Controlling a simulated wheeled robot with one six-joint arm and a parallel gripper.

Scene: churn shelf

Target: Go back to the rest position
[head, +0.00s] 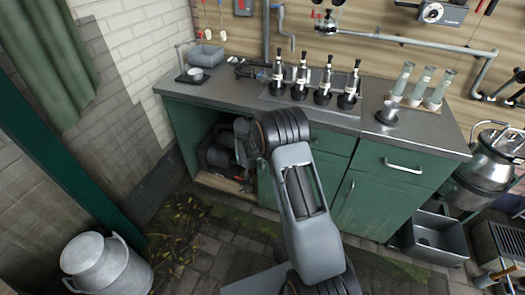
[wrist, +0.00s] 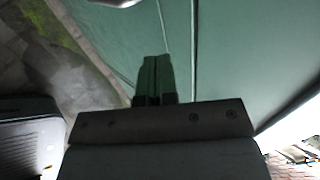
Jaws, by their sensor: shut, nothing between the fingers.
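My arm stretches forward in the head view toward the green cabinet (head: 385,190), and its end is largely hidden behind my own arm links there. In the wrist view my gripper (wrist: 153,62) shows with its green fingers together and nothing between them. Behind the fingers is the green cabinet front (wrist: 240,60), with a dark vertical seam between panels. I cannot tell how far the fingertips are from the panel.
A grey worktop (head: 230,92) carries several dark-based bottle-like units (head: 323,85), a tray and glass tubes. An open cabinet bay holds a dark machine (head: 220,150). Milk churns stand at front left (head: 100,265) and right (head: 495,155). A metal basin (head: 435,238) sits low right.

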